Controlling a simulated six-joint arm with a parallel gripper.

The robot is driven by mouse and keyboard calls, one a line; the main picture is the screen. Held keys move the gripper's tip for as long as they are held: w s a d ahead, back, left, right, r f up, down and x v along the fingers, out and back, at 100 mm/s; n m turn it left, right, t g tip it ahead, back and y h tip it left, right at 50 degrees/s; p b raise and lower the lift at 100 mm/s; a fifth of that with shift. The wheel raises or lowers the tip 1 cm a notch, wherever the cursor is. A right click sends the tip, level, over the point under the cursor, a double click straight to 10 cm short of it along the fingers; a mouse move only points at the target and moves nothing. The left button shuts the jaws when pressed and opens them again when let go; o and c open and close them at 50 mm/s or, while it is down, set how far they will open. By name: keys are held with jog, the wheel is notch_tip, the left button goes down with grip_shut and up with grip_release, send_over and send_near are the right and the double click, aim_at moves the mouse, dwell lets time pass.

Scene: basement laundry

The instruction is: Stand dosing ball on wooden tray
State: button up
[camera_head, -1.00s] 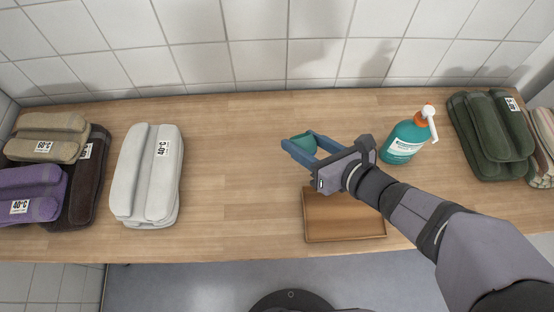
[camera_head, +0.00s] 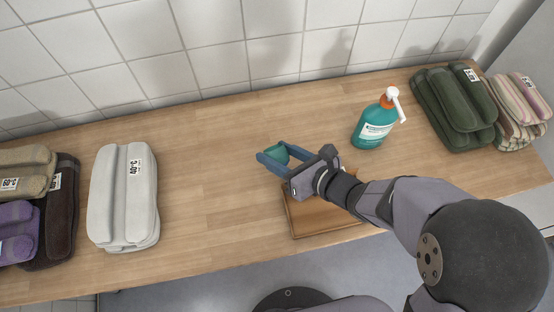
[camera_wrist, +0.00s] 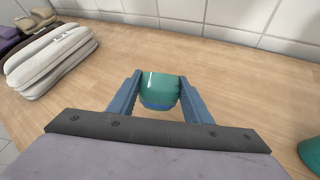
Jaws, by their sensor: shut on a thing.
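The dosing ball (camera_head: 277,154) is a small teal-green rounded piece. My gripper (camera_head: 272,160) is shut on it, with a blue finger on either side. In the wrist view the dosing ball (camera_wrist: 160,88) sits between the two fingertips (camera_wrist: 160,92), with a darker blue lower part. Whether it touches the table below is not clear. The wooden tray (camera_head: 305,222) lies flat near the table's front edge, below and right of the gripper in the head view. My wrist and forearm cover part of the tray, and no object shows on its visible part.
A teal pump bottle (camera_head: 374,127) with an orange collar stands right of the gripper. White folded towels (camera_head: 122,195) lie to the left, with brown, beige and purple ones beyond. Green towels (camera_head: 453,108) and striped ones (camera_head: 516,105) lie at right. The table (camera_head: 205,150) is clear behind the gripper.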

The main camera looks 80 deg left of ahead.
jog(key=shift+f, duration=2)
jog(key=shift+f, duration=0.1)
jog(key=shift+f, duration=0.15)
jog(key=o, duration=1.1)
jog(key=shift+r, duration=0.35)
jog(key=v, duration=1.2)
jog(key=shift+f+b, duration=0.2)
jog(key=shift+b, duration=0.15)
jog(key=shift+w, duration=0.1)
